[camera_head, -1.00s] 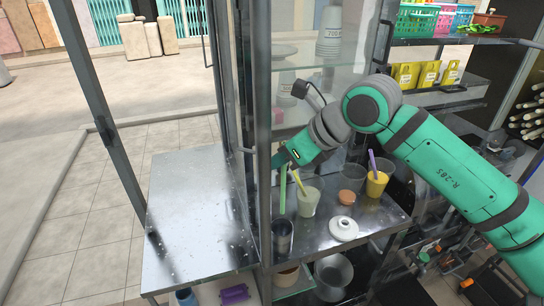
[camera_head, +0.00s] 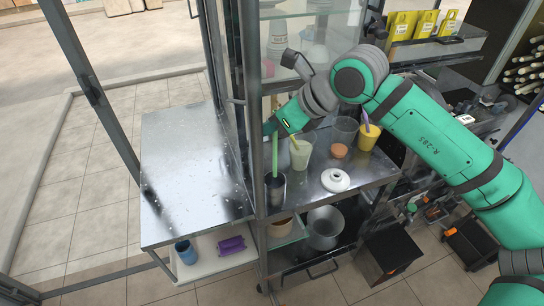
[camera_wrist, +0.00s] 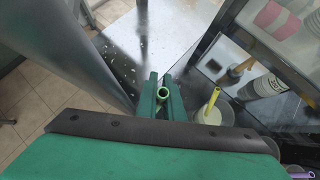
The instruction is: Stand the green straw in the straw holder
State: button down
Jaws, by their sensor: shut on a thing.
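The green straw (camera_head: 275,157) is upright, and my gripper (camera_head: 272,129) is shut on its upper part. In the wrist view its open top end (camera_wrist: 162,93) shows between the two green fingers of my gripper (camera_wrist: 162,104). The straw holder, a dark metal cup (camera_head: 276,194), stands at the front left of the metal shelf, below my gripper. The straw's lower end overlaps the holder's mouth in the head view. I cannot tell how deep it reaches inside.
A pale green cup with a yellow straw (camera_head: 300,157) stands close behind the holder. A metal post (camera_head: 257,160) rises just left of the holder.

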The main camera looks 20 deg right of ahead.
notch_tip(320, 180, down, 9)
jog(key=shift+f, duration=0.15)
dwell(1.9)
jog(key=c, duration=1.8)
grip_release()
jog(key=shift+r, duration=3.55)
